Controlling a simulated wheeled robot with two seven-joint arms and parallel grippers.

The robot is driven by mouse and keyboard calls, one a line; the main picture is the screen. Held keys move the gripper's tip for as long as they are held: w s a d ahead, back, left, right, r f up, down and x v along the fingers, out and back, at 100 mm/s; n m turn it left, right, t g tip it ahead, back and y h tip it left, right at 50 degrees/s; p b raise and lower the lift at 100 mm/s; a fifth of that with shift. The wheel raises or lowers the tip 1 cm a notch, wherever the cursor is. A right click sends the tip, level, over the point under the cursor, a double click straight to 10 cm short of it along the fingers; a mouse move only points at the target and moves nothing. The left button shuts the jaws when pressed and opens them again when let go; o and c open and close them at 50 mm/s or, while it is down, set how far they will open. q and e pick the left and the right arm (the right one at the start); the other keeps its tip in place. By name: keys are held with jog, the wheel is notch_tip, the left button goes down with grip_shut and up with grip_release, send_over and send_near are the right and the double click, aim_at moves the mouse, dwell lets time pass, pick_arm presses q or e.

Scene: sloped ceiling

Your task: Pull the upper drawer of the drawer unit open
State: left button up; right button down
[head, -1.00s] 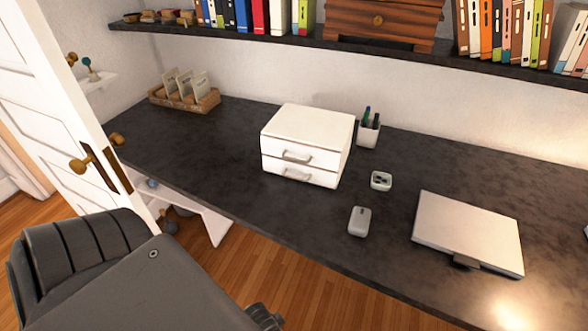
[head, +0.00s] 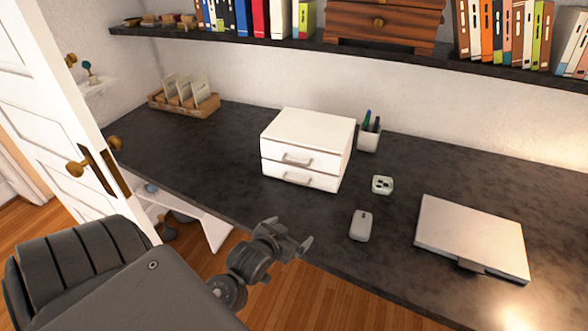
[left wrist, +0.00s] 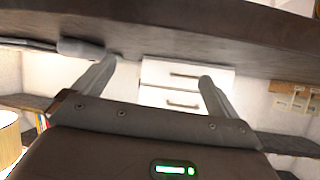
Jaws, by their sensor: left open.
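The white drawer unit (head: 331,130) stands on the dark desk in the head view, with two drawers stacked and both closed. The upper drawer (head: 315,156) has a grey bar handle (head: 297,160); the lower drawer has a similar one. My left gripper (head: 292,233) is open and empty at the desk's front edge, in front of the unit and apart from it. In the left wrist view the picture is upside down, and the unit (left wrist: 205,88) shows between and beyond the two fingers, with the upper handle (left wrist: 183,104) lower in the picture. My right gripper is not in view.
A shelf (head: 290,44) hangs above.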

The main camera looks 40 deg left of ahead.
pick_arm(q)
jog(key=w+a+r+n+t+y, duration=0.3)
jog(key=w+a+r+t, duration=0.2)
jog(key=a+r, duration=0.2)
jog(key=a+p+x, duration=0.1)
jog(key=p+x, duration=0.1)
jog(key=x, duration=0.9)
jog(key=shift+r+y, duration=0.3)
jog(key=shift+r, duration=0.1)
jog(key=shift+a, duration=0.15)
